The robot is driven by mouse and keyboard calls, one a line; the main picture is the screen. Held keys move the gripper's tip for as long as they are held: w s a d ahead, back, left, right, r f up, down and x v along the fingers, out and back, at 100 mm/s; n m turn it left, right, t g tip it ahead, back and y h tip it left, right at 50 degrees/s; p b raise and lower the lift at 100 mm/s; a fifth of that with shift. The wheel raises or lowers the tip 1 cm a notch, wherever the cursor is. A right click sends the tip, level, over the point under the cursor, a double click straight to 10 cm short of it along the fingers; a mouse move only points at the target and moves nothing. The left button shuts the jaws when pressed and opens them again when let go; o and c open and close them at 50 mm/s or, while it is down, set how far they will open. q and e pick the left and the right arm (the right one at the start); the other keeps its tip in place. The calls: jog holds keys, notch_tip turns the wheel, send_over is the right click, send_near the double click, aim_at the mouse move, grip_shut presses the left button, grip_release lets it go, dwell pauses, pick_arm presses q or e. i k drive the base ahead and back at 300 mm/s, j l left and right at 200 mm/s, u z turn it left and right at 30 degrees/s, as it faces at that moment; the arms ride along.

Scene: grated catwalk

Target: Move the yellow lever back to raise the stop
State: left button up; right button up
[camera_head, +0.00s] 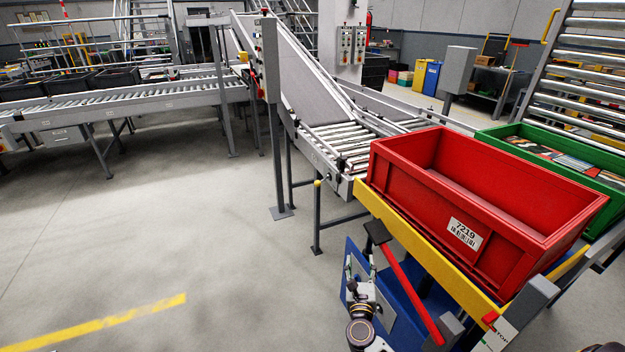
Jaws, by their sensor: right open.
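A long yellow bar (400,228) runs along the front edge under the red crate. A red bar (410,295) with a black pad at its upper end slants down beside a blue housing. My right gripper (360,267) is at the lower middle, fingers pointing up, open and empty, left of the red bar. It is below and right of the yellow tip. My left gripper does not show.
A red crate (470,200) labelled 7219 sits at the conveyor's end. A green crate (590,168) with flat items lies behind it. A grey control post (268,110) stands left of the conveyor. The floor at left is clear, with a yellow stripe (100,325).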

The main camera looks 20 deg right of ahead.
aim_at(318, 182)
jog(key=i+j, duration=0.15)
jog(key=i, duration=1.05)
